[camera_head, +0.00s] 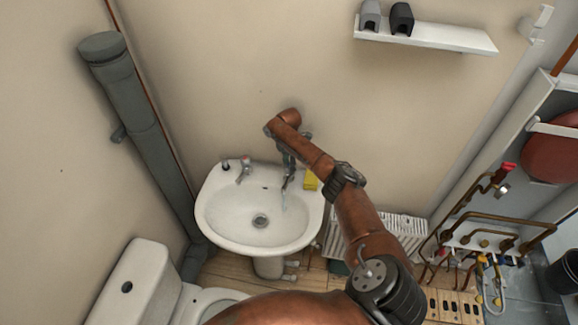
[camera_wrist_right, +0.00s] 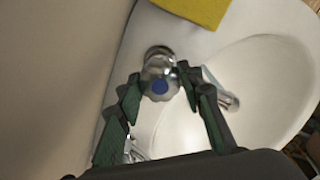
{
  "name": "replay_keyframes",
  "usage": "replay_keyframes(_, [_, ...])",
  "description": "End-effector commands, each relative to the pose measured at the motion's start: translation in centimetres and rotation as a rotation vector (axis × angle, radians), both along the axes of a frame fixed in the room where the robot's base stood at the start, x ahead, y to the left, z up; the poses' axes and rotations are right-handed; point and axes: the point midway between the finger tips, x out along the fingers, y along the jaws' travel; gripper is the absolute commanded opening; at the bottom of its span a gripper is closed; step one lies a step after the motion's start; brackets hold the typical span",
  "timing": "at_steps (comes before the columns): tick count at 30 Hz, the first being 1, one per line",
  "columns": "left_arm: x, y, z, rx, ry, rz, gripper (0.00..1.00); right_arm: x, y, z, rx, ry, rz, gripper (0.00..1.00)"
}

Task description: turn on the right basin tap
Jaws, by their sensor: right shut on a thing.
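The white basin (camera_head: 225,222) stands against the wall, and its rim and bowl fill the right of the wrist view (camera_wrist_right: 265,60). The right basin tap (camera_head: 289,181) is chrome; its round handle with a blue cap (camera_wrist_right: 160,87) shows between my fingers in the wrist view. My right gripper (camera_head: 287,160) reaches down over this tap. In the wrist view the right gripper (camera_wrist_right: 160,84) is shut on the handle, one finger on each side. A pale streak below the spout looks like running water. My left gripper is not in view.
The other tap, with a red mark (camera_head: 245,164), stands at the basin's left rear. A yellow sponge (camera_head: 311,180) lies on the rim just right of the gripped tap. A toilet (camera_head: 134,279) is at lower left, a radiator (camera_head: 405,228) at right, and a shelf (camera_head: 440,36) above.

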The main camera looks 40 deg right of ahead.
Motion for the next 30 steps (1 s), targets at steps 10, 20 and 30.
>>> replay_keyframes(10, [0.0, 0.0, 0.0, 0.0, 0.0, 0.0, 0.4, 0.1, 0.0, 0.2, -0.001, -0.004, -0.001, 0.46])
replay_keyframes(20, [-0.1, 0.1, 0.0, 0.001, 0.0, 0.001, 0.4, 0.0, 0.0, 0.1, 0.0, -0.001, -0.002, 0.52])
replay_keyframes(30, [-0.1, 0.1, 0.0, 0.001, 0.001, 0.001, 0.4, 0.2, -0.1, 4.6, -0.001, -0.006, 0.0, 0.52])
